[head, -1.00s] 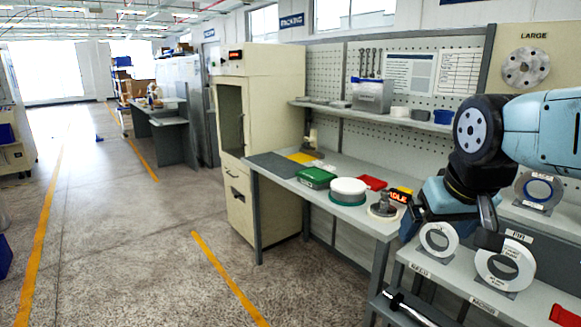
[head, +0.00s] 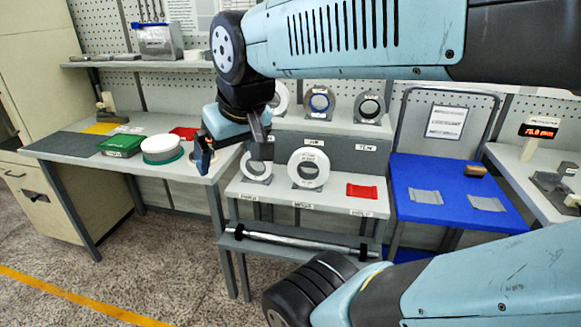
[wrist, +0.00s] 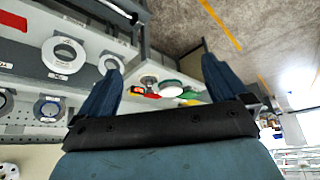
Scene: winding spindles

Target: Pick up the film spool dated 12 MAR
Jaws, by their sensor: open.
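Several ring-shaped film spools stand on a two-level grey rack. On the lower level are a white spool (head: 257,178) at left and a larger white spool (head: 297,170) with printing on its face. On the upper level are a pale spool (head: 282,100) partly behind my arm, a blue-cored spool (head: 319,90) and a dark-cored spool (head: 369,95). The dates are too small to read. My gripper (head: 232,154) is open and empty, left of the lower left spool in the head view. The wrist view shows its spread fingers (wrist: 162,68) and the larger white spool (wrist: 65,42).
A red pad (head: 361,192) lies right of the lower spools. A blue cart (head: 440,177) stands farther right. A metal bar (head: 300,241) lies below the rack.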

